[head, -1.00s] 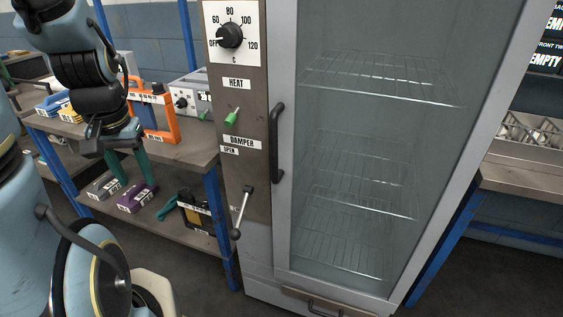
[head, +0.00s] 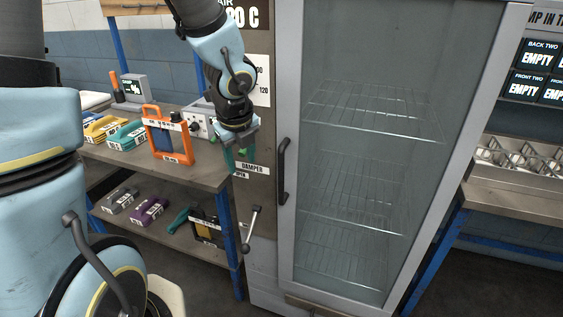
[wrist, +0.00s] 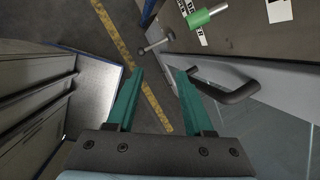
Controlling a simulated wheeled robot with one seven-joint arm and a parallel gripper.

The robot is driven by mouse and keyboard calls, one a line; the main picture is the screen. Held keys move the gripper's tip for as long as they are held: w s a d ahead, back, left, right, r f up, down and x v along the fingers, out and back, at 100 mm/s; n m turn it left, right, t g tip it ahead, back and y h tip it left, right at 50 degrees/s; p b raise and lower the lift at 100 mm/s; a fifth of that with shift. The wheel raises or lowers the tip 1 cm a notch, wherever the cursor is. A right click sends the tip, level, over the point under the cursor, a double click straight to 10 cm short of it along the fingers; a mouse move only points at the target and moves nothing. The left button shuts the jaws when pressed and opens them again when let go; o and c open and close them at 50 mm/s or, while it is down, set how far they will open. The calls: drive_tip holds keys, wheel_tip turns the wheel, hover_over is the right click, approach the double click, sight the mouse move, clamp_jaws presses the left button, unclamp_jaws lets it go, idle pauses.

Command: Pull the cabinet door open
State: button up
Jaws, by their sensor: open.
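The cabinet door (head: 289,235) is a grey frame around a large glass pane, and it looks shut. Its dark vertical bar handle (head: 283,172) is on the left side of the frame. My gripper (head: 238,160) is in front of the control panel, left of the handle, and hides part of the dial and labels. In the wrist view my gripper (wrist: 158,92) has its two green fingers spread and empty. The handle (wrist: 228,88) lies to the right of the right finger there, close to it in the picture. I cannot tell if they touch.
A damper lever (head: 252,228) sticks out below the panel. On the left a shelf unit (head: 215,178) holds an orange-framed device (head: 168,140) and boxes. On the right is a bench (head: 480,196) with racks. Wire shelves (head: 370,110) inside the cabinet look empty.

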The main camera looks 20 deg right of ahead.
sight(281, 169)
drive_tip(key=s+d+m, duration=0.1)
drive_tip(key=d+m, duration=0.1)
drive_tip(key=m, duration=0.1)
drive_tip(key=d+r+m+h+p, duration=0.1)
drive_tip(key=d+m, duration=0.2)
drive_tip(key=s+d+r+m, duration=0.1)
drive_tip(key=d+m, duration=0.2)
drive_tip(key=shift+s+m, duration=0.3)
drive_tip(key=shift+s, duration=0.05)
drive_tip(key=b+x, duration=0.4)
drive_tip(key=x, duration=0.6)
drive_tip(key=shift+w+d+b, duration=0.2)
drive_tip(key=shift+b, duration=0.2)
clamp_jaws()
